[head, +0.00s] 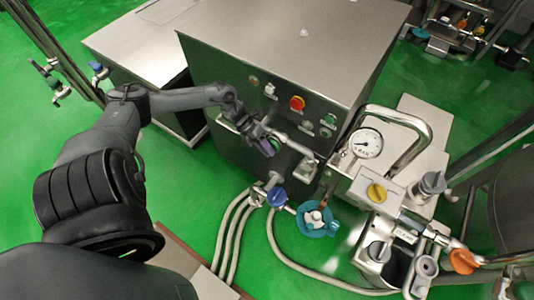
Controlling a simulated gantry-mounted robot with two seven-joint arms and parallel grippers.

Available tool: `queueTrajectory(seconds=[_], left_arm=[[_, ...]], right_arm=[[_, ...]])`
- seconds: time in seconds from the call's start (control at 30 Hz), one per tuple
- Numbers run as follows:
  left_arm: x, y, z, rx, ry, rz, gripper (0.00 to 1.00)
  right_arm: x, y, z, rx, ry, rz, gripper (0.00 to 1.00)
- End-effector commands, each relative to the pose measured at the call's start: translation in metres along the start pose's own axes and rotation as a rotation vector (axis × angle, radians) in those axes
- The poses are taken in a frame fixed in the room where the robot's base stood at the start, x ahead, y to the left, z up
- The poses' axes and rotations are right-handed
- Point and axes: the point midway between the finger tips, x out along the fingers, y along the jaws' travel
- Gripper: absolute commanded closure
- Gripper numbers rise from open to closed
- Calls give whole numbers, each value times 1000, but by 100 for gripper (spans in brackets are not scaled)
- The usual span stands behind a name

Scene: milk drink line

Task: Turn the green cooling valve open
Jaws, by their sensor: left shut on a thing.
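My left gripper (268,145) reaches in from the left and is at the front of the steel cabinet, at the end of a short horizontal pipe. It is shut on a small valve handle, of which only a sliver of green (276,143) shows beside the dark fingers. The fingers hide the rest of the handle, so I cannot tell how far it is turned. My right gripper is not in view.
The steel cabinet (300,50) carries a red button (297,103). A blue valve (277,197) and a teal handwheel (316,222) sit below the gripper. A pressure gauge (365,143), a yellow knob (377,193) and an orange handle (463,261) are to the right. Hoses (227,240) run along the green floor.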

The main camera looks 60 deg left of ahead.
Motion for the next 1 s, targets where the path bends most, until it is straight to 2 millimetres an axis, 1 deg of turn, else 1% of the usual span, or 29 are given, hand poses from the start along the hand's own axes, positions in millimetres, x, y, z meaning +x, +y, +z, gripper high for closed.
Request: queueTrajectory(seconds=[0.03,0.5,0.7,1.0], left_arm=[[5,8,0,-2,0,-43,100],[6,10,0,-2,-1,-477,100],[5,9,0,-2,-1,-617,100],[4,7,0,-3,0,-736,100]], right_arm=[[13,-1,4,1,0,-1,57],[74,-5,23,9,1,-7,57],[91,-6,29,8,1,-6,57],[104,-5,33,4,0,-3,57]])
